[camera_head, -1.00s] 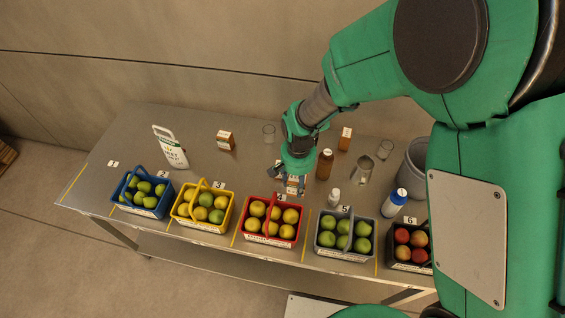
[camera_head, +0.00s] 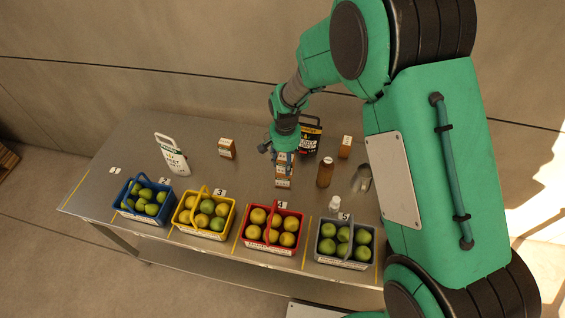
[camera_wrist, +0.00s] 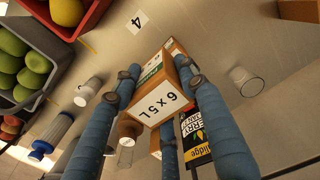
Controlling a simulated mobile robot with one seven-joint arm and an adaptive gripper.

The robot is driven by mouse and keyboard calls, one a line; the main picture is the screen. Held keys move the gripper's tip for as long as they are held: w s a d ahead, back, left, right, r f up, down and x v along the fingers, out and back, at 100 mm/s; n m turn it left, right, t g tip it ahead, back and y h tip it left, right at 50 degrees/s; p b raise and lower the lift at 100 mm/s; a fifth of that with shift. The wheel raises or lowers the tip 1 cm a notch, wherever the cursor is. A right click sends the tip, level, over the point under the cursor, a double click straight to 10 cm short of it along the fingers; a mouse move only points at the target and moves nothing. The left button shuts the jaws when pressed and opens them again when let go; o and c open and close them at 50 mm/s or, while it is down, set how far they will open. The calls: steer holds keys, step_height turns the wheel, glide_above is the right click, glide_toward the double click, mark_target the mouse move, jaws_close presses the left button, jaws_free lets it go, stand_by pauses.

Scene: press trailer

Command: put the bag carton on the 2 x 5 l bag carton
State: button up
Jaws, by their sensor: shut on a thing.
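My gripper (camera_head: 283,150) is shut on a small white-and-orange carton (camera_head: 283,181). In the wrist view this carton (camera_wrist: 165,88) sits between the blue fingers and shows a "6 x 5L" label. Two similar cartons stand on the table in the head view: one at the left (camera_head: 227,149) and one at the right (camera_head: 346,147). Their print is too small to read, so I cannot tell which is the 2 x 5 l one. My gripper is between them, apart from both. A carton edge (camera_wrist: 299,9) shows at the wrist view's top right.
Baskets of fruit, blue (camera_head: 129,208), yellow (camera_head: 184,226), red (camera_head: 252,243) and grey (camera_head: 330,260), line the front edge. A white jug (camera_head: 172,156) stands at left.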

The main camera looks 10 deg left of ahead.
steer(key=shift+w+a+f, duration=0.1)
steer(key=shift+w+a, duration=0.25)
steer(key=shift+w, duration=0.3)
steer(key=shift+w+a+f, duration=0.1)
steer(key=shift+w+a, duration=0.25)
steer(key=shift+w, duration=0.25)
steer(key=shift+f+p, duration=0.3)
steer(key=shift+f, duration=1.35)
steer(key=shift+f, duration=0.15)
steer(key=o, duration=1.3)
steer(key=shift+c, duration=0.2)
step_height(320, 180, up, 12)
steer(key=shift+b, duration=0.4)
